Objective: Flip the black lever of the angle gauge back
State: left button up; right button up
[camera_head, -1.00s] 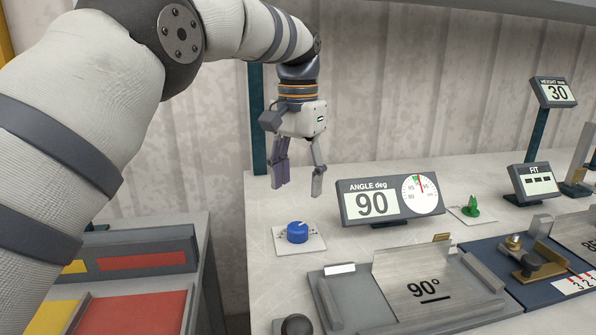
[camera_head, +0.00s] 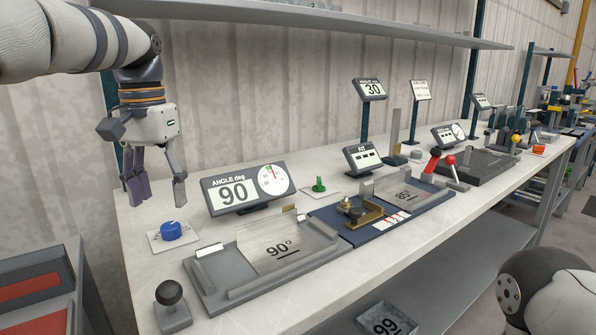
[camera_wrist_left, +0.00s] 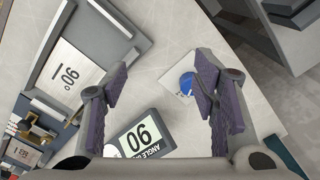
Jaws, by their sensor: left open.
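The angle gauge (camera_head: 249,187) is a grey display reading "ANGLE deg 90" with a round dial, standing on the bench. It shows upside down in the left wrist view (camera_wrist_left: 141,134). A black ball-topped knob (camera_head: 170,292) on a small grey base stands at the bench's front left corner. I cannot tell whether this is the gauge's black lever. A blue knob (camera_head: 171,231) sits on a white plate left of the gauge; it also shows in the wrist view (camera_wrist_left: 187,84). My left gripper (camera_head: 160,193) is open and empty, pointing down above the bench's left end. My right gripper is out of view.
A grey fixture marked 90° (camera_head: 275,247) lies before the gauge. A green knob (camera_head: 319,184), the FIT display (camera_head: 362,158) and a blue fixture with a brass clamp (camera_head: 352,236) are further right. A shelf (camera_head: 300,24) runs above. A cabinet (camera_head: 45,290) stands left.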

aim_at(169, 292)
jog(key=k+l, duration=0.35)
jog(key=k, duration=0.15)
jog(key=k+l, duration=0.4)
jog(key=k, duration=0.15)
